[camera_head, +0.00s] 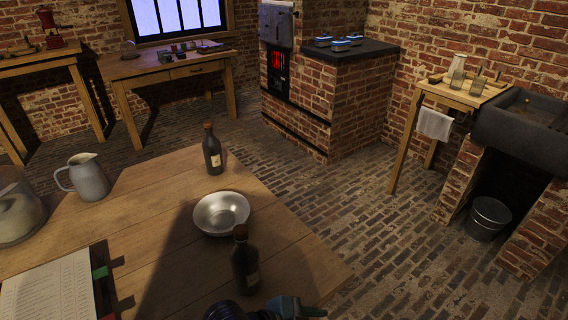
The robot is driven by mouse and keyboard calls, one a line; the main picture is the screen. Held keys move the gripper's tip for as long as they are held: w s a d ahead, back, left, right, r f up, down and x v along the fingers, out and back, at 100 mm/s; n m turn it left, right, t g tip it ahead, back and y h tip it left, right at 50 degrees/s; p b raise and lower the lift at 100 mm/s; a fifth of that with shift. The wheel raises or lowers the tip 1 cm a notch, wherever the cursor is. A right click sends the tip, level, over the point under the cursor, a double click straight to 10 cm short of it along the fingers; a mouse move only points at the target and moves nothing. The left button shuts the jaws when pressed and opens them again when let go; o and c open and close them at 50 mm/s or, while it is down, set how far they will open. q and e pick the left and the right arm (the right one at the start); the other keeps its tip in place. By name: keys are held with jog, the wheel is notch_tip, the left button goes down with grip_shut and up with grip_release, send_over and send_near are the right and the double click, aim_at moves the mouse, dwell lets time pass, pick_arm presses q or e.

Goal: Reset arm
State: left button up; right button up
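No gripper of mine can be made out in the head view, so I cannot see what either one holds. A dark blue and grey-teal piece (290,307) shows at the bottom edge, cut off by the frame. I cannot tell whether it is part of my arm or a thing on the table. The wooden table (290,250) in front of me holds a dark bottle (212,155) at the back, a metal bowl (221,213) and a second dark bottle (245,265) nearer me. Both bottles stand upright.
A grey jug (88,178), a glass vessel (17,210) and an open book (48,292) are on the table's left. Beyond are a desk (170,68), a brick stove (330,100), a side table (462,95), a stone sink (525,125) and a bucket (488,217). Brick floor between is clear.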

pick_arm(q)
jog(key=s+a+f+n+t+y, duration=0.4)
jog(key=s+a+f+n, duration=0.5)
jog(key=a+f+n, duration=0.3)
jog(key=s+a+f+n+y, duration=0.2)
jog(key=s+a+f, duration=0.1)
jog(key=s+a, duration=0.5)
jog(key=s+a+f+n+y, duration=0.25)
jog(key=s+a, duration=0.35)
jog(key=s, duration=0.4)
jog(key=w+r+t+p, duration=0.2)
jog(key=w+r+p, duration=0.3)
jog(key=r+p, duration=0.2)
jog(key=shift+w+a+r, duration=0.25)
jog(key=shift+a+r, duration=0.1)
jog(key=shift+a, duration=0.05)
pick_arm(e)
jog(key=w+r+t, duration=0.1)
jog(key=w+r, duration=0.4)
jog(key=r, duration=0.4)
jog(key=shift+w+d+t, duration=0.25)
jog(key=shift+d+t, duration=0.1)
jog(key=shift+t, duration=0.05)
